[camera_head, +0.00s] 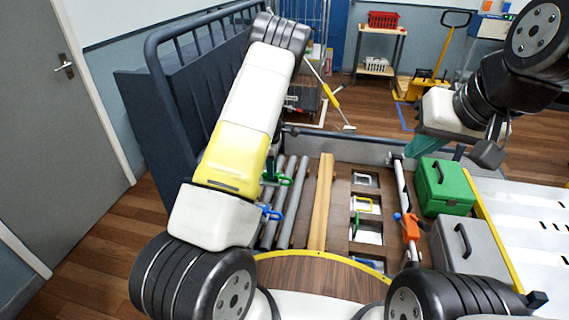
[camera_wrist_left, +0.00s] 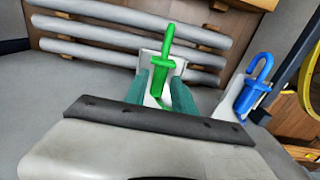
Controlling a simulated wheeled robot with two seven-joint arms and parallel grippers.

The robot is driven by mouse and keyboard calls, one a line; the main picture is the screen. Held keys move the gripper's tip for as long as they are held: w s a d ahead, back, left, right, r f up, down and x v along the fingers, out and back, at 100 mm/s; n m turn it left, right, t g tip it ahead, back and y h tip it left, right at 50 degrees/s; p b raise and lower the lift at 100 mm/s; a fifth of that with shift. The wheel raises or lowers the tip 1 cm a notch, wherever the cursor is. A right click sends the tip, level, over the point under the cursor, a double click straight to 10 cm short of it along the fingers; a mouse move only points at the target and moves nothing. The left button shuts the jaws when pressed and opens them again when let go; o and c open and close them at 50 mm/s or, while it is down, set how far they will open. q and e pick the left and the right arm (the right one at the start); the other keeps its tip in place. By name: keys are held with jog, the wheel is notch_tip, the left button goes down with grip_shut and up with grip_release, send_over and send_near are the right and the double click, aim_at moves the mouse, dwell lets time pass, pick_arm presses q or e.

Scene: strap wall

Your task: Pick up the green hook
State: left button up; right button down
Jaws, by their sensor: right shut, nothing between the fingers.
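The green hook (camera_wrist_left: 165,70) stands up between the two teal fingers of my left gripper (camera_wrist_left: 160,80) in the left wrist view. The fingers are apart, one on each side of it, with a pale plate showing around it. In the head view the green hook (camera_head: 284,180) sits beside the grey rails, just right of my left arm, which hides most of that gripper. My right gripper (camera_head: 418,148) is shut and empty, above the far side of the work area by the green case.
A blue hook (camera_wrist_left: 253,90) is right of the green one in the left wrist view. Grey rails (camera_head: 290,200) and a wooden beam (camera_head: 321,200) run alongside. The green case (camera_head: 444,188), a grey case (camera_head: 466,245) and an orange-handled tool (camera_head: 411,228) are to the right.

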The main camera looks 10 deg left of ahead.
pick_arm(q)
jog(key=shift+d+f, duration=0.1)
jog(key=shift+f, duration=0.7)
grip_shut()
jog(key=shift+r, duration=0.2)
jog(key=shift+r, duration=0.65)
notch_tip(320, 180, up, 2)
jog(key=shift+d+r, duration=0.1)
jog(key=s+d+r, duration=0.1)
jog(key=s+d, duration=0.7)
jog(key=s, duration=0.5)
jog(key=shift+d, duration=0.35)
